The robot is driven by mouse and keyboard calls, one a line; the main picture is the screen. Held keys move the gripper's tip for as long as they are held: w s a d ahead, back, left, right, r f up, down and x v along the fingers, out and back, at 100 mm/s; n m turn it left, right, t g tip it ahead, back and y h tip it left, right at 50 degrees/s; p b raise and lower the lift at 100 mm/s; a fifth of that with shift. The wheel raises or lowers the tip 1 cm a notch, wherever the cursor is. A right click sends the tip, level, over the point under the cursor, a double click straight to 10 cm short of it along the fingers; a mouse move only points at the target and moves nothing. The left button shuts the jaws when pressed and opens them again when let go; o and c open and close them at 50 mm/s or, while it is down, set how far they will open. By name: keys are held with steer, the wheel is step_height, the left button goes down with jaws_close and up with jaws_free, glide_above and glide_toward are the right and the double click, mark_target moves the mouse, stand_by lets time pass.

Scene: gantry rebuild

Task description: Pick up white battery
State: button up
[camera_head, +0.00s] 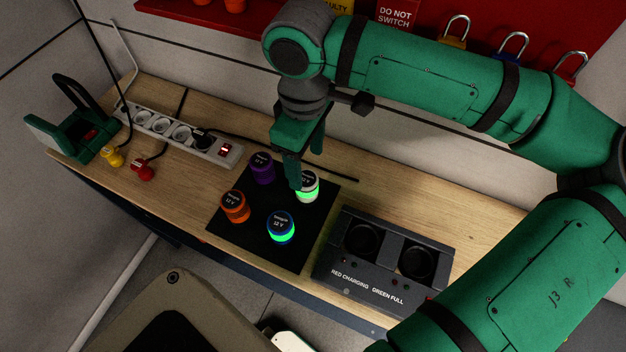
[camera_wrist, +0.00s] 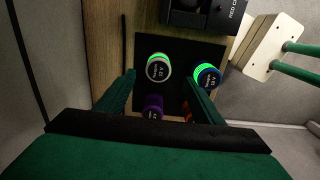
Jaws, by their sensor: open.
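The white battery (camera_head: 309,187) stands upright on the black mat (camera_head: 262,254), at its back right, with a glowing green band. In the wrist view the white battery (camera_wrist: 158,66) lies between the open fingers. My gripper (camera_head: 303,170) points down and is close over it; one finger covers the battery's left edge in the head view. In the wrist view my gripper (camera_wrist: 159,76) holds nothing. I cannot tell whether a finger touches the battery.
On the mat stand a purple battery (camera_head: 262,168), an orange battery (camera_head: 235,206) and a blue battery (camera_head: 281,228) with a green band. A dark charger (camera_head: 379,258) with two round wells stands right. A power strip (camera_head: 176,133) lies behind left. Padlocks hang at the back.

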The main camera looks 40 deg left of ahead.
mark_target(307, 178)
step_height(307, 178, down, 3)
steer(key=shift+s+f, duration=0.1)
steer(key=shift+s, duration=0.05)
steer(key=shift+w+a+f, duration=0.1)
steer(key=shift+w+f, duration=0.05)
steer(key=shift+f, duration=1.2)
steer(key=shift+w+a+f, duration=0.1)
steer(key=shift+f, duration=1.25)
steer(key=c, duration=1.4)
steer(key=shift+r, duration=0.15)
